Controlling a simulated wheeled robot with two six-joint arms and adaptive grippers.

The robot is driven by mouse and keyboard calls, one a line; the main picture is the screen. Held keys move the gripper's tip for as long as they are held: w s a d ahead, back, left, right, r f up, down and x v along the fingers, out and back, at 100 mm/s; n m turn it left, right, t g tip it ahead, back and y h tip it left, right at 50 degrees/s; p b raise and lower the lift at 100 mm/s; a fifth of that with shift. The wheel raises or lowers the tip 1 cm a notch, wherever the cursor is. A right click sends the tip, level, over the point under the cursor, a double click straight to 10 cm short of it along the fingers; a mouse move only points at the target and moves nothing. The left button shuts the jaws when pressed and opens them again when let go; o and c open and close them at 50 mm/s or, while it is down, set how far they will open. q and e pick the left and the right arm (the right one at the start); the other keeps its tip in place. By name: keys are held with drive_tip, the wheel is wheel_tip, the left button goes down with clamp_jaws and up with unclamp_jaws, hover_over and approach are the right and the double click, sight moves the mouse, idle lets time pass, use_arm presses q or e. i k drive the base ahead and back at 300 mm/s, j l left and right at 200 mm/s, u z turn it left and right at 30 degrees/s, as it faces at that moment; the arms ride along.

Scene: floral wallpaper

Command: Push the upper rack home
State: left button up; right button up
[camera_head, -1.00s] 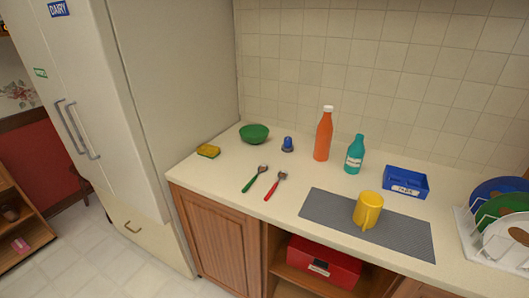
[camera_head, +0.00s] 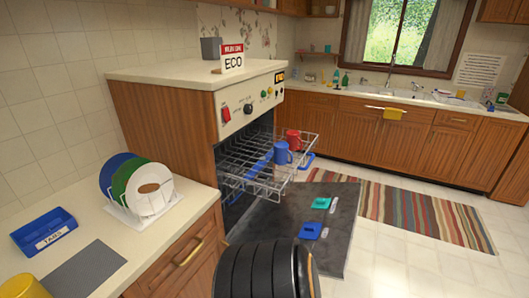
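The upper rack (camera_head: 262,182) is a white wire rack pulled out of the open dishwasher (camera_head: 249,112) under the counter. A blue mug (camera_head: 282,153) and a red mug (camera_head: 293,140) stand in its right part. The dishwasher door (camera_head: 300,222) is folded down flat below the rack, with teal and blue pieces lying on it. A black ribbed part of my own body shows at the bottom middle. Neither of my grippers is in view.
A dish rack (camera_head: 150,207) with several plates, a blue tray (camera_head: 43,232) and a grey mat (camera_head: 85,270) are on the left counter (camera_head: 185,215). A striped rug (camera_head: 400,212) lies on the floor to the right. The tiled floor at the right front is clear.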

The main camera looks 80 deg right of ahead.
sight(262, 159)
drive_tip(key=z, duration=3.05)
